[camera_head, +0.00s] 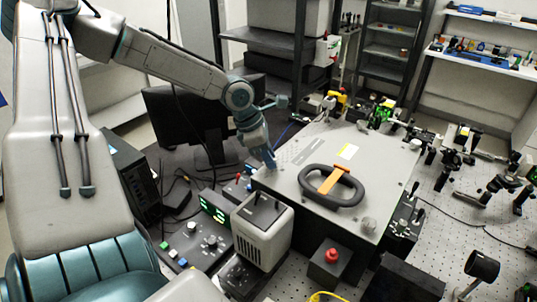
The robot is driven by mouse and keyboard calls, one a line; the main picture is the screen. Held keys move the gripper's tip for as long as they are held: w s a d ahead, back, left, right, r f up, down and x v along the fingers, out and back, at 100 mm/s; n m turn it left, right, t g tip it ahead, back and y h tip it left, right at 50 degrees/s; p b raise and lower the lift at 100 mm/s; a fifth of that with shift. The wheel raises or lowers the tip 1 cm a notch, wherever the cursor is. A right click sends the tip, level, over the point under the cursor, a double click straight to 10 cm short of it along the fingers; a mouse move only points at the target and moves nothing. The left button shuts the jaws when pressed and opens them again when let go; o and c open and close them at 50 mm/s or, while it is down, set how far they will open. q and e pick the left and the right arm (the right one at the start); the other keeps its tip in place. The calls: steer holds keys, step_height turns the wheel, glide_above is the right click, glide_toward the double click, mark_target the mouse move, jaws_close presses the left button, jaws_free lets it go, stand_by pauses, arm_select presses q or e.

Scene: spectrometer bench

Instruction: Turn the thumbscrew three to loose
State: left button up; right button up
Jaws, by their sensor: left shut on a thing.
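A grey spectrometer housing (300,205) with a flat lid stands on the bench and has a black handle (312,192) with an orange strap across it. A round grey thumbscrew (369,224) sits at the lid's near right corner. Another knob (415,144) shows at the far right corner. My left gripper (271,164) points down at the lid's left corner and is shut on the thumbscrew there, which its fingers hide. I cannot read any number on the thumbscrews. My right gripper is not in view.
A beige box (262,228) and a control panel with green displays (214,207) stand left of the housing. A red button box (330,262) stands in front. Optical mounts (450,160) fill the bench at the right. A dark monitor (190,118) stands behind my left arm.

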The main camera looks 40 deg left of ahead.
arm_select(q)
steer(key=shift+n, duration=0.5)
steer(key=o, duration=1)
steer(key=shift+v, duration=0.75)
steer(key=v, duration=0.4)
steer(key=shift+d+b, duration=0.2)
steer(key=shift+b, duration=0.15)
steer(key=shift+b+v, duration=0.7)
steer(key=shift+v, duration=2)
steer(key=shift+s+d, duration=0.1)
steer(key=shift+s, duration=0.05)
